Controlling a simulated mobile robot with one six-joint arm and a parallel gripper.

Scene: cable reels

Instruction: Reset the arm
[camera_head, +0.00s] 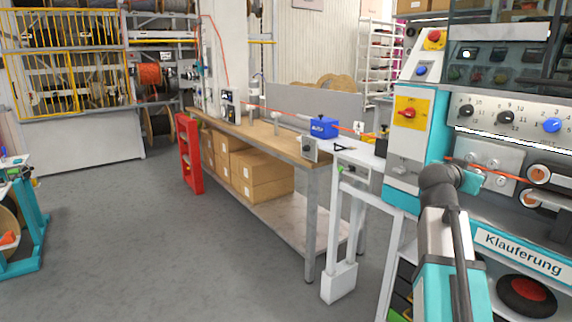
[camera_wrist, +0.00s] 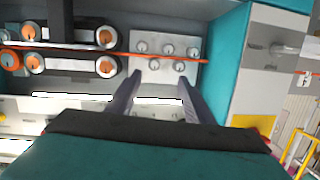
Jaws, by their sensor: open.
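My gripper (camera_wrist: 158,90) shows in the wrist view with its two dark fingers apart and nothing between them. It faces the teal and grey machine panel, below a plate with several round rollers (camera_wrist: 167,58) in that picture. In the head view my arm stands at the right, in front of the machine labelled "Klauferung" (camera_head: 520,245). The fingers cannot be made out there. I cannot tell how far the fingertips are from the panel.
An orange cable (camera_wrist: 190,60) runs across the rollers, close to the fingers. A long workbench (camera_head: 255,133) with cardboard boxes (camera_head: 268,172) beneath stands left of the machine. A red stand (camera_head: 189,155) is at its far end. The grey floor (camera_head: 150,240) at left centre is clear.

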